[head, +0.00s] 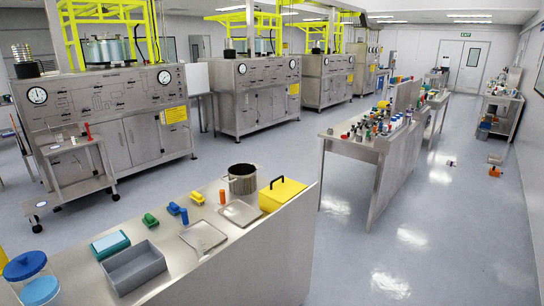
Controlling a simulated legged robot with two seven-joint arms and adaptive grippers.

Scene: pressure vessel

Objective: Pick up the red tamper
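A small upright red object (88,132) stands on the top of a small metal cart (78,182) at the left. It may be the red tamper, but it is too small to tell for sure. Other small items lie beside it on the cart top. Neither of my grippers shows in the head view.
A near bench (225,258) holds a grey bin (134,268), a yellow box (282,193), a metal pot (242,179) and a blue-lidded jar (25,266). Steel machines (110,105) stand behind the cart. A cluttered table (345,148) stands right of centre. The floor at right is mostly clear.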

